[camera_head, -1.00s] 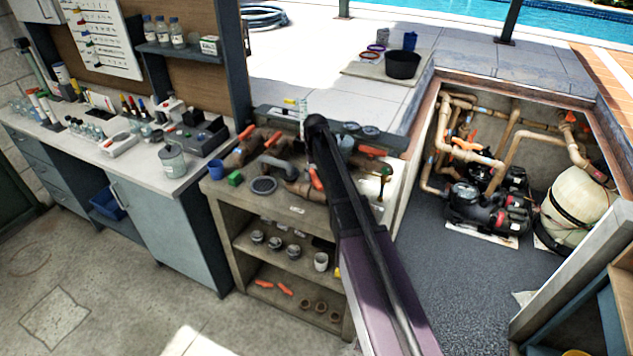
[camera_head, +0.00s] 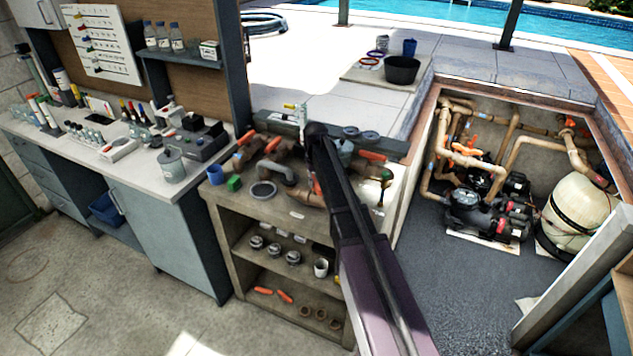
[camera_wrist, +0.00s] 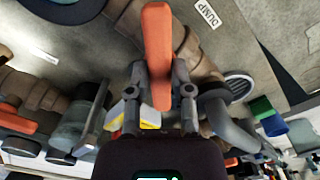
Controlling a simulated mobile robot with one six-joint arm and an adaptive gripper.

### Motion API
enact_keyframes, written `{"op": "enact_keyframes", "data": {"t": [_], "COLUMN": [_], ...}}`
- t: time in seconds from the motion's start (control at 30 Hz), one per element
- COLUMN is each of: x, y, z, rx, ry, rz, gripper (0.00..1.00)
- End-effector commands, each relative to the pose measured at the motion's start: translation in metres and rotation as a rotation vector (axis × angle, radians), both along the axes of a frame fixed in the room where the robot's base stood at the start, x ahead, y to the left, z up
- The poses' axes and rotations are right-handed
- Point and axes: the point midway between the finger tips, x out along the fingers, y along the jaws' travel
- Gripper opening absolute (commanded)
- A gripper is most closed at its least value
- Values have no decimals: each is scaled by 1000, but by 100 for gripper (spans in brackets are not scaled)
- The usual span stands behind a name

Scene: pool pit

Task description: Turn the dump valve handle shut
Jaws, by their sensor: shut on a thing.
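The dump valve handle is an orange lever (camera_wrist: 157,30) in the wrist view, beside a label reading DUMP (camera_wrist: 208,13). My gripper (camera_wrist: 160,88) has one finger on each side of the lever and is shut on it. The lever runs nearly straight up the picture from between the fingers. Tan valve and pipe parts (camera_wrist: 198,62) lie behind it. In the head view my arm hides the gripper and most of this valve; only a sliver of orange (camera_head: 317,186) shows beside the arm.
Other orange handles (camera_head: 272,145) (camera_head: 372,156) stand on the same bench. A blue cup (camera_head: 216,172), a green block (camera_head: 234,183) and a round dark-rimmed drain piece (camera_head: 263,190) sit left of the valve. A pit with pumps (camera_head: 478,210) lies to the right.

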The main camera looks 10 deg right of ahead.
Motion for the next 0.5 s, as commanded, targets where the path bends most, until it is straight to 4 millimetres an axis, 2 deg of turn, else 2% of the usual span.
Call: {"op": "enact_keyframes", "data": {"t": [0.03, 0.5], "x": [0, -1], "y": [-5, 1], "z": [0, 0], "rx": [1, -1], "ry": [0, 1], "rz": [0, -96], "gripper": [0, 0]}}
